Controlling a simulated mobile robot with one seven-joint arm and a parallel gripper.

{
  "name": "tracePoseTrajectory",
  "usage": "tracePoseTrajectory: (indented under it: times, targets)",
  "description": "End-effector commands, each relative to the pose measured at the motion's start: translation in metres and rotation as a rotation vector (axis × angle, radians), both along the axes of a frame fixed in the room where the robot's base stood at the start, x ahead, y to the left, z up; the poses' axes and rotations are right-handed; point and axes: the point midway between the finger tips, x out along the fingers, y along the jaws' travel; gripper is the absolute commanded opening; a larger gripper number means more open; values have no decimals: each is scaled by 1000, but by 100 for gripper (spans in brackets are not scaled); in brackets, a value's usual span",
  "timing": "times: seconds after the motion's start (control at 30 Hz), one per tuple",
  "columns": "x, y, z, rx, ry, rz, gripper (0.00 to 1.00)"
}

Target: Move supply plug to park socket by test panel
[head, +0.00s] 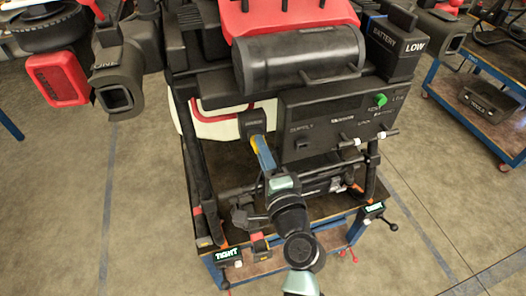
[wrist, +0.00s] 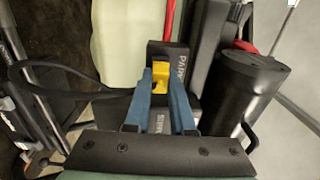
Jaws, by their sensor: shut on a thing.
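The supply plug (wrist: 160,77) shows as a yellow piece between my fingertips in the wrist view; its yellow also shows beside my blue finger in the head view. My gripper (wrist: 161,84) is shut on it. The plug is at the lower face of the black park socket (wrist: 180,62), whose label is partly covered. I cannot tell whether the plug is seated or only close. In the head view the park socket (head: 252,122) is left of the black test panel (head: 335,118), and my gripper (head: 262,147) is just below the socket.
A black cable (wrist: 60,93) loops left of my fingers. A dark block with a partly hidden label (wrist: 160,122) shows between them. A black cylinder (head: 300,59) is above the panel. Green-lit TIGHT clamps (head: 228,255) are at the stand's front corners. A blue-framed cart (head: 485,105) stands right.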

Motion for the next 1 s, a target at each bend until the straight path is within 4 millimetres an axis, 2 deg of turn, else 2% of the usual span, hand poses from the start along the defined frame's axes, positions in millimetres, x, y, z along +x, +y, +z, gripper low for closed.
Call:
tracePoseTrajectory:
  times: [0.23, 0.27, 0.43, 0.77, 0.87, 1.0]
  targets:
    - [6, 2, 0, -1, 0, 0, 0]
    - [6, 2, 0, -1, 0, 0, 26]
    - [6, 2, 0, 0, 0, 0, 56]
    - [4, 1, 0, 0, 0, -1, 57]
    - [-3, -1, -1, 1, 0, -2, 57]
    - [-23, -9, -3, 1, 1, -4, 57]
